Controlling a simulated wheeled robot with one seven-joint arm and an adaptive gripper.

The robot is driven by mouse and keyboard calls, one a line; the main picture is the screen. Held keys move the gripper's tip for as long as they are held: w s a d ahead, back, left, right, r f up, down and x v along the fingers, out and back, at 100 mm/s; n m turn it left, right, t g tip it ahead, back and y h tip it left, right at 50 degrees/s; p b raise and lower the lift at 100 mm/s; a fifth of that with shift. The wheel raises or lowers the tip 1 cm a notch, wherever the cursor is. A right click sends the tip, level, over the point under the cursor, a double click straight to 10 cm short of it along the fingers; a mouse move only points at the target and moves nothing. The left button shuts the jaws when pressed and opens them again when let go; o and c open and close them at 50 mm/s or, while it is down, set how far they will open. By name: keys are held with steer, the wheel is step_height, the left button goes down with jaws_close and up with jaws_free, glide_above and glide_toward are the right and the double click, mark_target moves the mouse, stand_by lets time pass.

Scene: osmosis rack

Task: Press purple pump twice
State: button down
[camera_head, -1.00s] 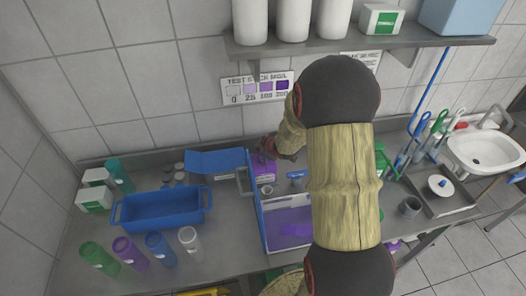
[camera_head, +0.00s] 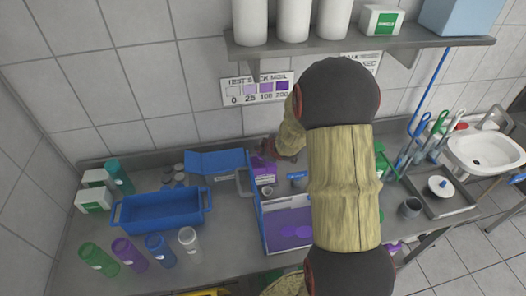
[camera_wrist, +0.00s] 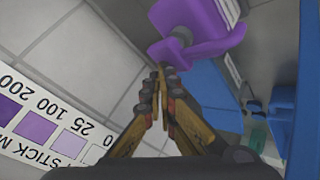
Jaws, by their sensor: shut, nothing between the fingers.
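The purple pump head (camera_wrist: 212,46) shows at the top of the wrist view, with a grey collar joining it to its purple bottle (camera_wrist: 185,14). In the head view, the purple bottle (camera_head: 264,172) stands at the back of the counter, its upper part largely hidden by my gripper (camera_head: 266,149). My gripper also shows in the wrist view (camera_wrist: 163,72), shut and empty. Its fingertips point at the pump head and are very close to it. I cannot tell whether they touch.
A blue-framed tray with purple patches (camera_head: 272,238) lies in front of the bottle. A blue bin (camera_head: 160,212) and several coloured bottles stand to the left. A test-stick chart (camera_head: 257,88) is on the wall. A shelf (camera_head: 400,44) hangs above.

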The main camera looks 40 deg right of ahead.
steer(key=shift+r+p, duration=1)
steer(key=shift+r, duration=0.15)
steer(key=shift+r, duration=0.1)
step_height(320, 180, up, 5)
steer(key=p, duration=0.4)
steer(key=shift+p, duration=0.35)
